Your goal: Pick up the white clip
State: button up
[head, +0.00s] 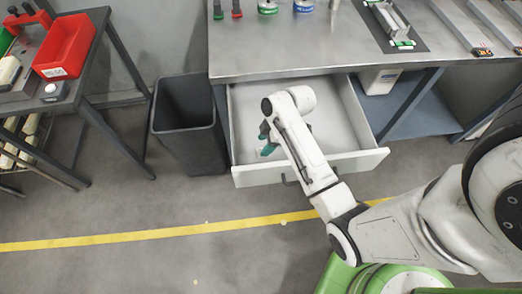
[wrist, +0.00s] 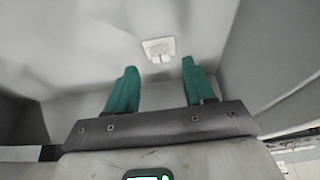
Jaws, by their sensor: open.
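The white clip (wrist: 158,48) lies on the floor of the open drawer (head: 345,118). In the wrist view it is small and pale, beyond the fingertips and roughly centred between them. My gripper (wrist: 159,66) is open, with its two green fingers apart and nothing between them. In the head view my gripper (head: 266,140) is inside the drawer, towards its left side. There I cannot clearly make out the clip beside the fingers and arm.
The drawer's walls stand around my gripper, with its front panel (head: 357,163) on the near side. The metal bench top (head: 300,52) overhangs the back. A dark bin (head: 185,125) stands just left of the drawer. A red tray (head: 65,47) sits on the left table.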

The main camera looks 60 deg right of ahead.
aim_at(260, 150)
jog(key=x, duration=0.3)
jog(key=shift+a, duration=0.15)
jog(key=c, duration=0.8)
